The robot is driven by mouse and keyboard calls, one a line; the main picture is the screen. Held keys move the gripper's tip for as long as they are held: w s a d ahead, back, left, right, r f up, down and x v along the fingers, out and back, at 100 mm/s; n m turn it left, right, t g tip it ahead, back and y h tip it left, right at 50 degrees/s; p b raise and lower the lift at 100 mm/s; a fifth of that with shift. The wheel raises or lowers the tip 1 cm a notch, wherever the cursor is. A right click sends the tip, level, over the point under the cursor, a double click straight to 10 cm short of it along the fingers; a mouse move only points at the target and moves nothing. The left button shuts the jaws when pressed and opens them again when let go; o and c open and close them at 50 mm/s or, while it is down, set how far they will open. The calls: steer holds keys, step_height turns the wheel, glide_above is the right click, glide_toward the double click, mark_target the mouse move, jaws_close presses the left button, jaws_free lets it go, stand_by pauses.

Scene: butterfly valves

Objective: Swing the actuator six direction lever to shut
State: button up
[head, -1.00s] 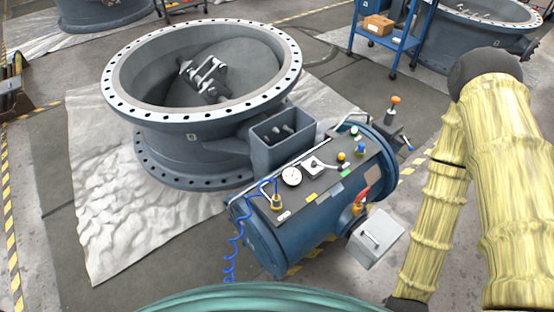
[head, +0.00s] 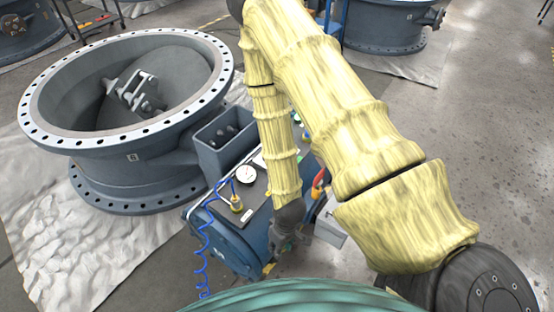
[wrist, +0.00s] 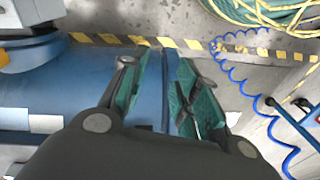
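The blue actuator cylinder (head: 218,243) lies beside the large grey butterfly valve (head: 165,160) in the head view. Its top panel carries a round white gauge (head: 246,174) and a yellow fitting (head: 237,204). A red handle (head: 318,180) shows just right of my forearm. The panel's middle, including the small lever on a white plate, is hidden behind my arm. No actuator number is readable. My gripper (head: 286,246) is low over the cylinder's near end. In the wrist view my gripper (wrist: 165,85) is open and empty, its teal-padded fingers apart above the blue cylinder (wrist: 90,85).
A grey box (head: 331,226) projects from the cylinder's right side. A coiled blue hose (head: 203,250) hangs at its left end. The wrist view shows a coiled yellow-green hose (wrist: 265,14) on the floor. Open floor (head: 480,150) lies at right.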

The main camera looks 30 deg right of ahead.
steer(key=w+d+r+n+b, duration=0.2)
steer(key=w+d+n+b, duration=0.1)
steer(key=w, duration=0.8)
steer(key=w+d+r+n+t+h+b, duration=0.15)
steer(key=w+d+r+n+b, duration=0.45)
steer(key=w+d+r, duration=0.9)
steer(key=shift+h, duration=0.45)
steer(key=shift+w+d+f+b, duration=0.15)
steer(key=shift+w+f, duration=0.25)
steer(key=shift+f, duration=1.45)
steer(key=shift+w+d+f+b, duration=0.1)
steer(key=shift+w+f, duration=0.25)
steer(key=shift+f, duration=1.55)
steer(key=shift+w+d+f+b, duration=0.15)
steer(key=shift+w+f, duration=0.25)
steer(key=shift+f, duration=1.45)
steer(key=shift+c, duration=0.5)
jaws_close()
